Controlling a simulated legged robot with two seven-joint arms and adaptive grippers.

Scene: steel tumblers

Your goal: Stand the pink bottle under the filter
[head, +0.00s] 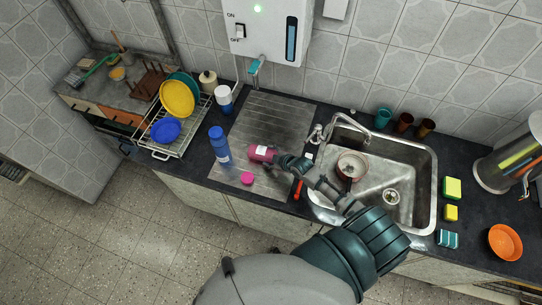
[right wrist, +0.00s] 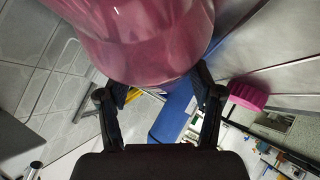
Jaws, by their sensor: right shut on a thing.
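The pink bottle (head: 261,153), with a white label, shows over the steel drain mat left of the sink. It looks tipped over on its side. My right gripper (head: 284,160) is shut on it from the right. In the right wrist view the pink bottle (right wrist: 145,38) fills the top, between my fingertips (right wrist: 155,85). I cannot tell whether it touches the mat. The filter (head: 268,32) is a white wall box with a teal tap (head: 255,68) above the back of the mat. My left gripper is not in view.
A blue bottle (head: 219,146) stands left of the pink one. A pink lid (head: 247,178) lies on the mat's front; it also shows in the right wrist view (right wrist: 248,94). The drain mat (head: 275,115) is bare below the tap. A dish rack (head: 183,140) stands left, the sink (head: 420,170) right.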

